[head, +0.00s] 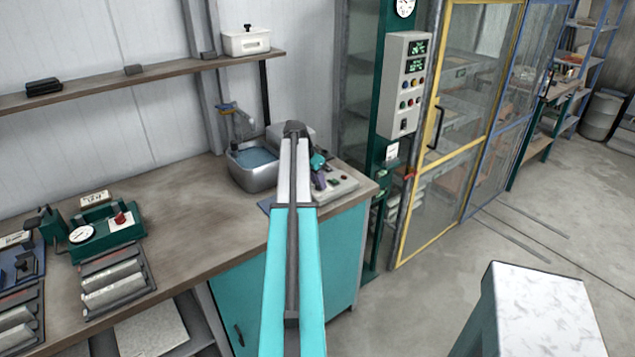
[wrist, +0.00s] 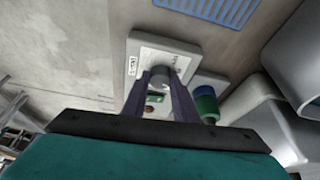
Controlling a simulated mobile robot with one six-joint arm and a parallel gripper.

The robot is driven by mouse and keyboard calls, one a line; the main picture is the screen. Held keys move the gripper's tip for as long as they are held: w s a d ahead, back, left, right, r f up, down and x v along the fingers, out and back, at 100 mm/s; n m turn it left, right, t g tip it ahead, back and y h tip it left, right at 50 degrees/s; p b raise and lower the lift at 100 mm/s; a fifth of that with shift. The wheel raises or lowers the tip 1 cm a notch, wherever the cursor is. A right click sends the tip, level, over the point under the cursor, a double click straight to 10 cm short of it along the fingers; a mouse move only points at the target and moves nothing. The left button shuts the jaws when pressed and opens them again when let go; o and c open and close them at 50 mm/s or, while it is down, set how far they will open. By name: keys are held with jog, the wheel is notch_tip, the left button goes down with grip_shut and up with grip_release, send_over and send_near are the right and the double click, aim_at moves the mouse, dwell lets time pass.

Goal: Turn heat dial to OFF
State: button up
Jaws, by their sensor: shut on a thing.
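The heat dial (wrist: 160,76) is a grey round knob on a pale control box, seen in the wrist view. The control box (wrist: 188,52) also shows in the head view (head: 343,186), at the right end of the workbench. My gripper (wrist: 159,88) has its two dark fingers shut on the dial, one on each side. In the head view, a dark finger of my gripper (head: 319,181) shows beside my arm, over the box, and the dial is hidden. Small print shows on the panel, but I cannot read it or tell the dial's setting.
A metal basin of water (head: 251,166) with a tap stands left of the box. A blue and green cylinder (wrist: 206,103) is close beside my fingers. A grey cabinet with buttons (head: 403,85) stands behind right. The floor at the right (head: 430,290) is partly open.

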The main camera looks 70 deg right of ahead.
jog(key=shift+n, duration=0.4)
jog(key=shift+n+t+h+b, duration=0.3)
jog(key=shift+n+t+b, duration=0.4)
jog(key=shift+n, duration=0.5)
jog(key=n, duration=0.2)
jog(key=n+t+b, duration=0.1)
jog(key=n, duration=0.1)
jog(key=shift+s+r+n+t, duration=0.1)
jog(key=shift+s+n+t, duration=0.05)
jog(key=shift+n+t, duration=0.15)
jog(key=n, duration=0.2)
jog(key=n+t+b, duration=0.1)
jog(key=n, duration=0.1)
jog(key=shift+s+d+n+t+y, duration=0.1)
jog(key=shift+d+n+t+y, duration=0.05)
jog(key=shift+n+t+y, duration=0.2)
jog(key=shift+n+t+y+b, duration=0.45)
jog(key=shift+n+y+b, duration=0.1)
jog(key=shift+n, duration=1.2)
jog(key=shift+r, duration=0.1)
jog(key=o, duration=1.1)
jog(key=shift+s, duration=0.1)
